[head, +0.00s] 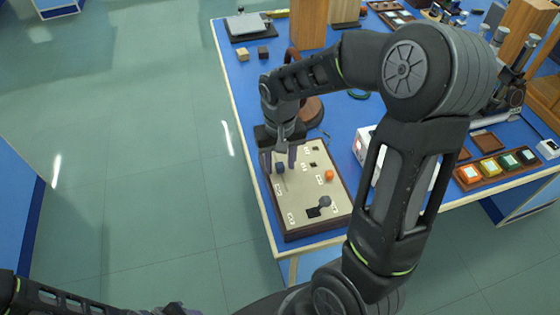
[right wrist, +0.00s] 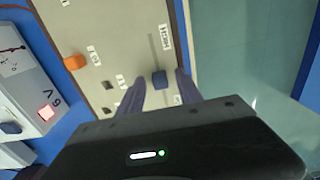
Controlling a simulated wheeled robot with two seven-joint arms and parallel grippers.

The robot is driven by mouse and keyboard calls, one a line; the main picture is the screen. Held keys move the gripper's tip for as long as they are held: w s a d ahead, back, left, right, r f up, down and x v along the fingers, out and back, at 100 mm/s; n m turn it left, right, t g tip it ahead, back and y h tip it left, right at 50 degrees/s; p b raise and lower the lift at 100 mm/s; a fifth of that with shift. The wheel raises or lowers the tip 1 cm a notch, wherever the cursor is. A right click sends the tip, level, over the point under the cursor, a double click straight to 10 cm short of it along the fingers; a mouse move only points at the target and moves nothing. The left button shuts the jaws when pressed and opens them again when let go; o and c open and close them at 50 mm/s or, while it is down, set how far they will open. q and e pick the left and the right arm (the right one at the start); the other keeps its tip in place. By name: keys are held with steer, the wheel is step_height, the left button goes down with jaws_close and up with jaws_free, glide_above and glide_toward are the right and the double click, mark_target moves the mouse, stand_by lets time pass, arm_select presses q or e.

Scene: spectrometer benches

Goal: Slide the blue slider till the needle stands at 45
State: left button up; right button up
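The blue slider (head: 280,168) stands on the beige control panel (head: 303,217), in a slot that the right wrist view shows. My right gripper (head: 281,158) points down at the panel. In the right wrist view, the blue slider (right wrist: 160,79) sits between the two spread fingertips of the right gripper (right wrist: 161,80), with small gaps at its sides; the gripper is open. A white meter box (right wrist: 20,85) shows part of a dial with a thin red needle; its reading is too small to tell. My left arm shows at the bottom left of the head view, with its fingers not clearly visible.
The panel also carries an orange knob (head: 329,175) and a grey lever (head: 325,201). A brown stand (head: 312,110) is just behind it. A wooden tray of coloured buttons (head: 495,170) lies to the right. Open floor is left of the blue bench.

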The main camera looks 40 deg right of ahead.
mark_target(280, 165)
steer(key=shift+r, duration=0.1)
step_height(280, 165, up, 8)
steer(key=shift+f+b, duration=0.2)
steer(key=shift+b, duration=0.1)
stand_by(0.7)
